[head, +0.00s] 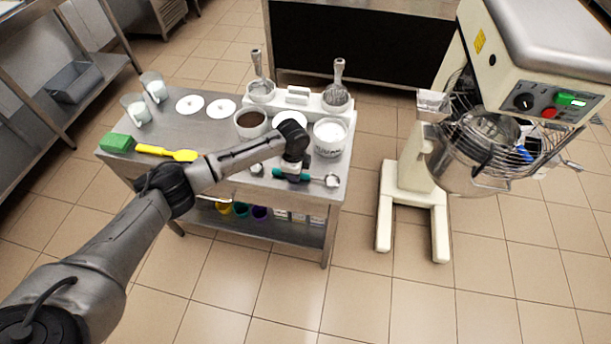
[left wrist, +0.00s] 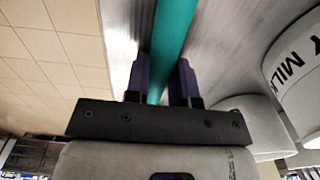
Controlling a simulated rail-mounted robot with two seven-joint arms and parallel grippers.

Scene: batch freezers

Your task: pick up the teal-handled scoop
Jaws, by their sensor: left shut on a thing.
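The teal-handled scoop (head: 332,181) is at the front right of the steel table, its metal bowl pointing right. Its teal handle (left wrist: 174,35) runs between the two fingers in the left wrist view. My left gripper (head: 291,173) reaches down from above and is shut on that handle; in the wrist view its fingers (left wrist: 163,80) stand on either side of it. The gripper and wrist hide part of the handle in the head view. I cannot tell whether the scoop touches the tabletop. My right gripper is not in view.
A steel table (head: 180,125) holds a tub of brown powder (head: 250,124), a white-powder tub (head: 329,138) close behind the scoop, a green brush (head: 116,142), a yellow spatula (head: 165,152), white lids and glass jugs. A mixer (head: 480,130) stands to the right.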

